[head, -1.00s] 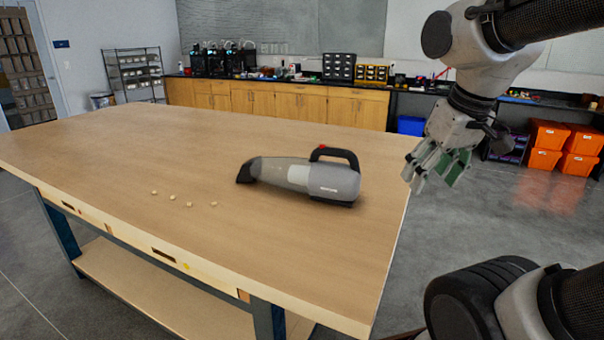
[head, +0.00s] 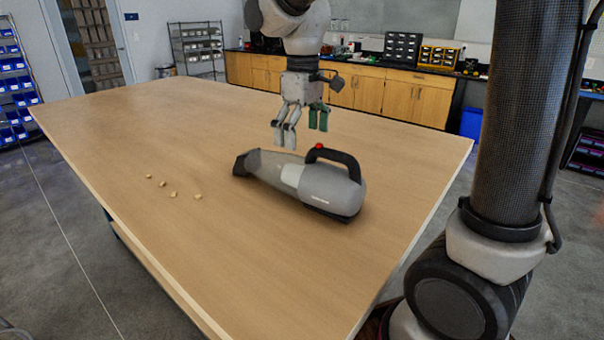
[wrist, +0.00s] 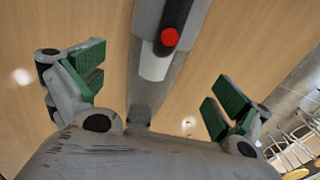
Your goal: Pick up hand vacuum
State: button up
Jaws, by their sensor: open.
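The hand vacuum (head: 330,190) lies on the wooden table, grey with a black nozzle at its left end and a black handle with a red button on top. My gripper (head: 300,138) points down above and slightly behind the vacuum's middle, apart from it. Its green-padded fingers are spread and empty. In the wrist view, my gripper (wrist: 157,92) shows its fingers wide on both sides, with part of the hand vacuum (wrist: 155,65), its red button and dark handle between them toward the top. The rest of the vacuum is cut off there.
Several small tan bits (head: 173,194) lie on the wooden table (head: 190,120), left of the nozzle. The table top around the vacuum is otherwise clear. Cabinets (head: 390,95) with bins on top stand along the back wall.

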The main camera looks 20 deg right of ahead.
aim_at(303, 160)
jog(key=f, duration=0.7)
jog(key=shift+w+f, duration=0.2)
jog(key=shift+f, duration=0.2)
jog(key=c, duration=1.9)
